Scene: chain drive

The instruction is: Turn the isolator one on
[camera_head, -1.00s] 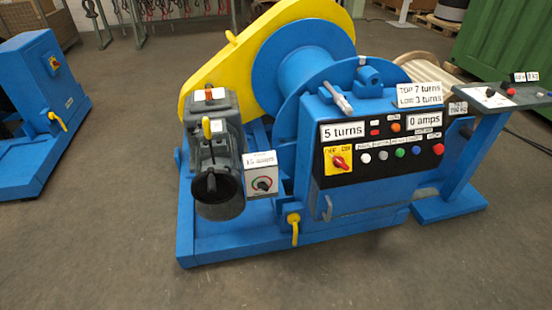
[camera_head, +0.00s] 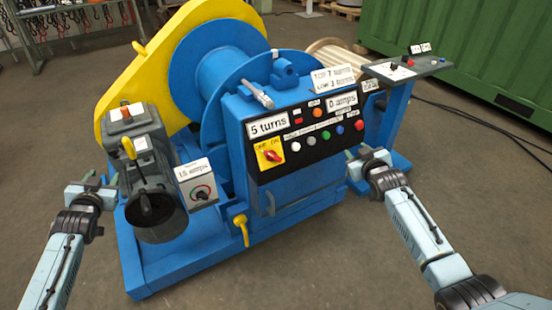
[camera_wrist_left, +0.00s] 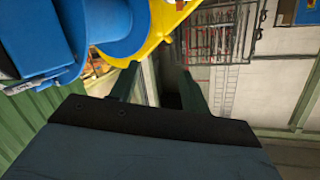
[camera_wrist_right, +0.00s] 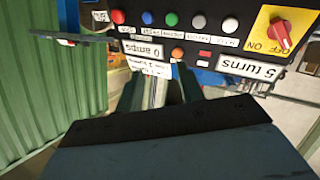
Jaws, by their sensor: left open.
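The only switch marked OFF and ON is a red rotary knob (camera_head: 271,155) on a yellow plate (camera_head: 262,163), at the left end of the black control panel on the blue winch cabinet. It also shows upside down at the upper right of the right wrist view (camera_wrist_right: 282,34). I cannot clearly tell which word the knob points to. My right gripper (camera_head: 360,160) is open and empty, right of the cabinet and well apart from the knob. My left gripper (camera_head: 92,183) is open and empty, left of the grey motor. Nothing touches the knob.
Coloured buttons (camera_head: 325,135) and label plates share the panel. A dial box (camera_head: 200,186), grey motor (camera_head: 150,185) and yellow lever (camera_head: 241,228) stand left of it. A control pedestal (camera_head: 408,68) stands at the right. Floor in front is clear.

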